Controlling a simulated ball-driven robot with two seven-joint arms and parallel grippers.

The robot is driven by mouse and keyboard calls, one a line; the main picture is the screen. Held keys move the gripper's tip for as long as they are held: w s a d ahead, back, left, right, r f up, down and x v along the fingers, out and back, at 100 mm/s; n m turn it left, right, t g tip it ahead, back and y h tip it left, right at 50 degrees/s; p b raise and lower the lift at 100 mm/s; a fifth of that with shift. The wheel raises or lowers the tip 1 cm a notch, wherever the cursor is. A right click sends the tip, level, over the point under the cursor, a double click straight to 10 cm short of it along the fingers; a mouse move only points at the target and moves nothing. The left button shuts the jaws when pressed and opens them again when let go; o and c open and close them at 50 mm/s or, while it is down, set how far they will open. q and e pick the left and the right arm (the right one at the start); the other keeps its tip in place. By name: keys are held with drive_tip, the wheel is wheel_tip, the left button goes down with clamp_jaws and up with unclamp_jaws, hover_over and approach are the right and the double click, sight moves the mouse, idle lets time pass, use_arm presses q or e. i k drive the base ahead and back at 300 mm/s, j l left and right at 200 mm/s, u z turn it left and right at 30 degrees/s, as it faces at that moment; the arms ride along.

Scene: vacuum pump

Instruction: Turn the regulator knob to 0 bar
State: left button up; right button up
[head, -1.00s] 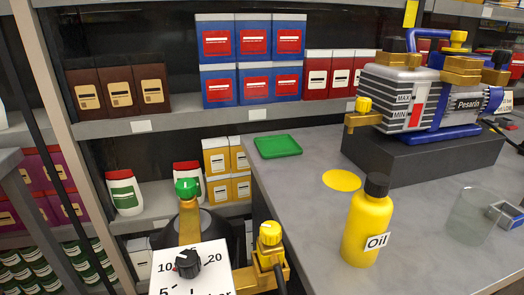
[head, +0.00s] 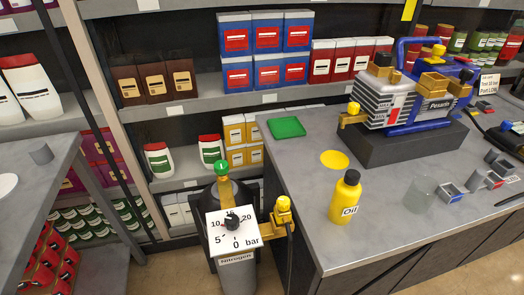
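The black regulator knob (head: 232,221) sits in the middle of a white dial plate (head: 252,233) marked 0, 5, 10, 15, 20 and bar. The 0 is at the bottom of the dial. The knob's pointer is too small to read surely. The plate is on a dark nitrogen cylinder (head: 238,277) standing on the floor beside the grey workbench. A green-topped valve (head: 221,168) rises behind the plate, and a brass fitting with a yellow cap (head: 284,203) is at its right. Neither of my grippers shows in the head view.
The workbench (head: 300,165) carries a yellow oil bottle (head: 343,203), a glass beaker (head: 421,193), a green tray (head: 286,127) and a vacuum pump (head: 410,100). Stocked shelves (head: 190,110) stand behind the cylinder. Another grey table (head: 45,180) is at the left, with floor between.

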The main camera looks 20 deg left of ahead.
sight(231, 222)
drive_tip(key=u, duration=0.85)
